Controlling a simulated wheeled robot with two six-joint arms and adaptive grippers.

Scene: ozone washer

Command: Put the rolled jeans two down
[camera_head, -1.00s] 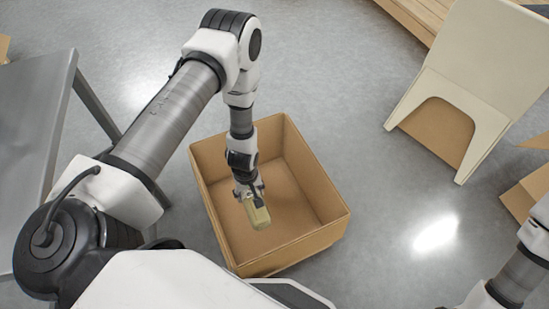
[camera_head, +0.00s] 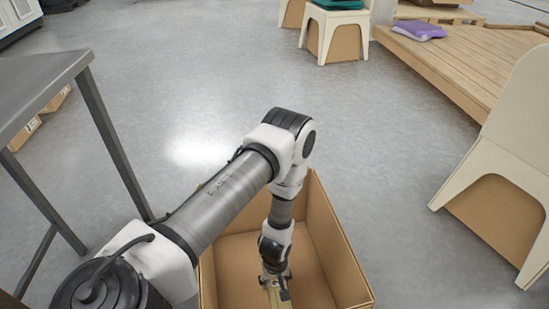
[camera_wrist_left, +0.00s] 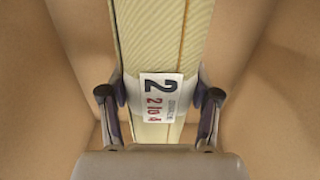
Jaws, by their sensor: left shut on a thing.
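The rolled jeans two (camera_wrist_left: 150,50) are a pale yellow, ribbed roll with a white label that reads "2". In the left wrist view my left gripper (camera_wrist_left: 160,105) is shut on the roll, with a finger on each side of it. In the head view the gripper (camera_head: 274,280) hangs down inside an open cardboard box (camera_head: 338,250), and the roll (camera_head: 279,297) shows below it at the picture's bottom edge. I cannot tell whether the roll touches the box floor. My right gripper is not in view.
A grey metal table (camera_head: 45,85) stands at the left, near my left arm. A cream chair (camera_head: 505,150) stands at the right. A wooden platform (camera_head: 465,60) with a purple cushion (camera_head: 419,30) lies at the back right. The grey floor behind the box is clear.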

